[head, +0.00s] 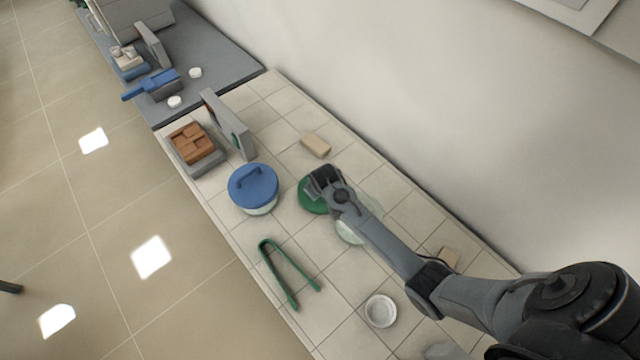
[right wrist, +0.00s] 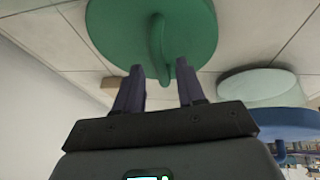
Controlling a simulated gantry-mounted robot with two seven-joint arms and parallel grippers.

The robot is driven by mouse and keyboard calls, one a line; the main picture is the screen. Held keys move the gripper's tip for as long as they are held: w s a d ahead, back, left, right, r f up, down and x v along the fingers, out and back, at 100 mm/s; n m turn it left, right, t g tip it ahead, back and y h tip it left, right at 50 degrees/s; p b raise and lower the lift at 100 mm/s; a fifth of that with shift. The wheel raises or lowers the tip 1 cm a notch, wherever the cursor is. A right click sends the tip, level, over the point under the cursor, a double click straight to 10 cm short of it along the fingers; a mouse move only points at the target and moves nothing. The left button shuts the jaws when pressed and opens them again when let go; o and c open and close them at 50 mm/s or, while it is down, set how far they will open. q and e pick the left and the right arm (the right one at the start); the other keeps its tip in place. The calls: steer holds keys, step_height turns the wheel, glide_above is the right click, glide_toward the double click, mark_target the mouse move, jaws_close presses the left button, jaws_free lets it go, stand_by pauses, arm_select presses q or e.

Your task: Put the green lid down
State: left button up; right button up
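The green lid (head: 311,197) is a round disc with an arched handle. It is on or close above the tiled bench, beside a pale round vessel (head: 352,228), and my right arm partly covers both in the head view. My right gripper (head: 318,183) is over the lid. In the right wrist view the lid (right wrist: 120,30) fills the top, and the fingers (right wrist: 160,80) stand apart with a gap on each side of the handle's near end. Whether the lid touches the tiles is hard to tell. My left gripper is not in view.
A vessel with a blue lid (head: 252,186) stands left of the green lid. Green tongs (head: 288,274) lie in front, with a small white dish (head: 380,311) to their right. A tan block (head: 315,146) lies behind. The wall (head: 420,110) borders the bench's far side.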

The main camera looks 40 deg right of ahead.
steer(key=p+v, duration=0.1)
steer(key=v, duration=1)
steer(key=s+a+r+y, duration=0.1)
steer(key=s+a, duration=0.4)
steer(key=s, duration=0.7)
steer(key=s+a+r+n+y, duration=0.1)
steer(key=s+a+r, duration=0.2)
steer(key=s, duration=0.9)
steer(key=a, duration=0.2)
steer(key=shift+a+n+g, duration=0.3)
steer(key=shift+a+g, duration=0.1)
steer(key=shift+r, duration=0.15)
